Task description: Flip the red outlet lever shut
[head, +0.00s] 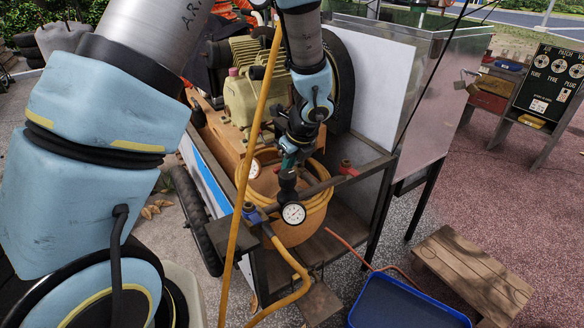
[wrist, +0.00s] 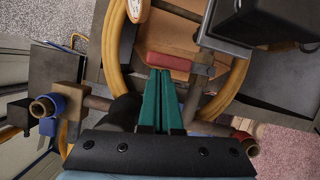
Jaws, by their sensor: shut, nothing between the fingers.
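My gripper (head: 289,160) points down over the pipework at the front of the compressor cart. Its two green fingers (wrist: 160,74) are together and empty. In the wrist view a red bar (wrist: 168,62) lies crosswise just beyond the fingertips; whether they touch it I cannot tell. A second red part sits on the brass fitting at the pipe's right end (wrist: 243,136), and it shows in the head view as a red handle (head: 347,168). I cannot tell for certain which is the outlet lever. A blue handle (head: 252,212) is at the pipe's left end.
A white dial gauge (head: 293,213) sits below my gripper, and another gauge (head: 254,168) is to its left. A yellow hose (head: 260,110) runs down past my gripper on the left. The cart's dark frame and an orange tank surround the pipes. A blue tray (head: 405,303) lies lower right.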

